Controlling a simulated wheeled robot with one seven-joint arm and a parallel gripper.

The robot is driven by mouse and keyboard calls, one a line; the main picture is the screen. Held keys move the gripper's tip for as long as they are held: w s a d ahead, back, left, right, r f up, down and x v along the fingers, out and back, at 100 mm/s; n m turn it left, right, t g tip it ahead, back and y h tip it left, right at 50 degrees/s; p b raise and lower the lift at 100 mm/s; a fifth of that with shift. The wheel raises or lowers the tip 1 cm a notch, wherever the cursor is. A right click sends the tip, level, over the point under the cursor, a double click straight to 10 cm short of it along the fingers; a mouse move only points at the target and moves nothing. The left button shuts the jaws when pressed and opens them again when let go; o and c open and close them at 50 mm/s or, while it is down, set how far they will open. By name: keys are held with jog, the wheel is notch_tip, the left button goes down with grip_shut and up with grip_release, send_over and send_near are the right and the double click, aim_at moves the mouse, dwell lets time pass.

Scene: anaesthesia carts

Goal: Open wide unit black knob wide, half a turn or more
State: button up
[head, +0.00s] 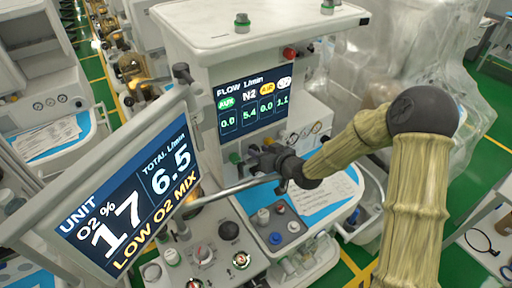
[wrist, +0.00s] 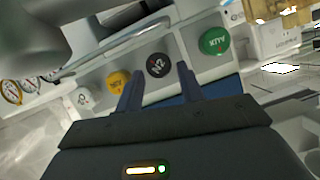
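The wide anaesthesia unit (head: 215,75) stands in the middle of the head view with a flow screen (head: 252,103) reading N2 5.4. In the wrist view its black knob (wrist: 158,65), marked N2, sits on the pale front panel between a yellow knob (wrist: 118,82) and a green knob (wrist: 214,41). My gripper (wrist: 159,80) is open, with its two dark fingers apart and pointing at the panel. The black knob appears in the gap just beyond the fingertips; contact cannot be told. In the head view my gripper (head: 270,160) is at the knob row and hides part of it.
A tilted monitor (head: 130,205) at the left reads O2 17 percent and LOW O2 MIX. A metal arm (head: 235,188) runs from it below my gripper. A white knob (wrist: 84,99) and round gauges (wrist: 12,92) flank the knobs. A blue work surface (head: 330,200) lies below.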

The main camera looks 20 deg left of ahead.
jog(key=shift+x, duration=1.45)
jog(key=c, duration=0.7)
jog(key=shift+s+f+n+b, duration=0.1)
jog(key=shift+n+b, duration=0.2)
jog(key=shift+b, duration=0.3)
jog(key=n+b, duration=0.1)
jog(key=b, duration=0.2)
jog(key=n+t+h+b, duration=0.1)
jog(key=b, duration=0.3)
jog(key=shift+s+a+f+t, duration=0.1)
jog(key=shift+a+f+t, duration=0.1)
jog(key=shift+t, duration=0.1)
jog(key=n+t+b, duration=0.1)
jog(key=n+b, duration=0.1)
jog(key=b, duration=0.2)
jog(key=shift+h, duration=0.4)
jog(key=shift+s+r+n+b, duration=0.1)
jog(key=shift+r+n+b, duration=0.15)
jog(key=shift+b, duration=0.7)
jog(key=shift+h, duration=0.3)
